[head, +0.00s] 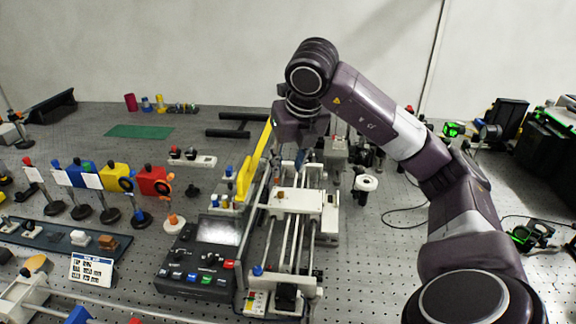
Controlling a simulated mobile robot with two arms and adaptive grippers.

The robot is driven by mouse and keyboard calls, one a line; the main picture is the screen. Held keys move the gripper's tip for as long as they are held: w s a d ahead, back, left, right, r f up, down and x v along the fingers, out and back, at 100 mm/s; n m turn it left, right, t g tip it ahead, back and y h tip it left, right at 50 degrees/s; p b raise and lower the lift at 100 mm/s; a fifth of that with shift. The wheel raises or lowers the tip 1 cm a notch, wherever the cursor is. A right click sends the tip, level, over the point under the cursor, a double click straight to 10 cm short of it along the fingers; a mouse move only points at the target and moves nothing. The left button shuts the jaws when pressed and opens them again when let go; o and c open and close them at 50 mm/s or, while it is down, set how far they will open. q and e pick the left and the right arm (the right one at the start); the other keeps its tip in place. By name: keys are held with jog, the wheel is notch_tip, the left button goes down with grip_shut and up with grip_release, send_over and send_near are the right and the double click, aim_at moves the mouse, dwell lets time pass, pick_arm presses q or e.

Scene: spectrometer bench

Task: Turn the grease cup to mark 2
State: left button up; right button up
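I cannot pick out the grease cup or its marks with certainty. A small brown-brass piece (281,195) stands on a white carriage (305,201) that sits across the rails of the bench instrument in the middle of the head view. My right arm comes in from the right and bends down over the far part of this instrument. My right gripper (298,155) points down there, beyond the carriage; its fingers are small and blend with the instrument parts, so I cannot see whether they touch anything. My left gripper is not in the picture.
A control box (205,255) with a screen and coloured buttons stands left of the rails. A yellow upright plate (254,160) rises beside them. Several coloured optics on posts stand at the left.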

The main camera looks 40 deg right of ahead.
jog(key=n+y, duration=0.1)
jog(key=n, duration=0.2)
jog(key=n+g+y+p, duration=0.15)
jog(key=n+y, duration=0.25)
jog(key=n, duration=0.8)
send_near(283, 192)
jog(key=shift+y, duration=0.3)
jog(key=x, duration=0.8)
jog(key=shift+d+f+p, duration=0.1)
jog(key=shift+f+p, duration=0.05)
jog(key=shift+p, duration=0.25)
grip_shut()
